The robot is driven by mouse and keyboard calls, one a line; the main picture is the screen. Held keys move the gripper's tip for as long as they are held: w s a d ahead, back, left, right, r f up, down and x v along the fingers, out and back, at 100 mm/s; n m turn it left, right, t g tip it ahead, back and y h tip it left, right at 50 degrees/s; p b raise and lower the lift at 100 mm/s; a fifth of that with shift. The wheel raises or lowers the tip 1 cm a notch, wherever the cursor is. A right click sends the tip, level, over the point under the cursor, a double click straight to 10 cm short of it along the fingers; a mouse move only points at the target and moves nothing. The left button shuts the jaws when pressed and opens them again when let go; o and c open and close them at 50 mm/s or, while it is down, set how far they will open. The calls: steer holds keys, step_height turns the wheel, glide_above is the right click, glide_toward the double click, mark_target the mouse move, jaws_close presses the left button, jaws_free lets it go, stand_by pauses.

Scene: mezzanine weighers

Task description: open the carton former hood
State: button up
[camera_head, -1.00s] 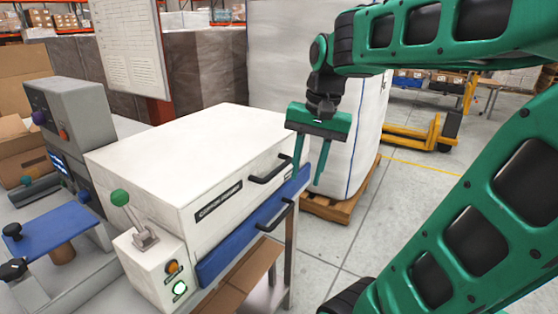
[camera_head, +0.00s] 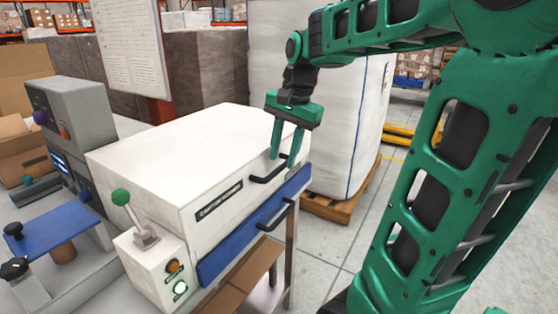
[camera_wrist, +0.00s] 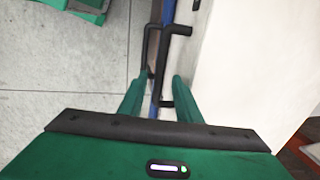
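The carton former (camera_head: 190,160) is a white box with a dark label on its front. Its hood looks closed, with a black bar handle (camera_head: 268,176) at the upper front edge. My gripper (camera_head: 283,161) is open and empty, pointing down at the right end of this handle. In the wrist view, the hood handle (camera_wrist: 166,70) lies ahead of and partly between my open fingers (camera_wrist: 157,85). I cannot tell whether they touch it. A second black handle (camera_head: 277,215) sits lower, on the blue front panel (camera_head: 240,240).
A green-knobbed lever (camera_head: 121,198) and lit buttons (camera_head: 179,288) are on the former's left front. A grey machine with a blue plate (camera_head: 48,232) stands left. A wrapped pallet load (camera_head: 335,130) stands behind right. The floor in front is clear.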

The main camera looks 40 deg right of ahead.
steer(key=shift+w+a+f, duration=0.1)
steer(key=shift+w+f, duration=0.05)
steer(key=shift+f, duration=0.8)
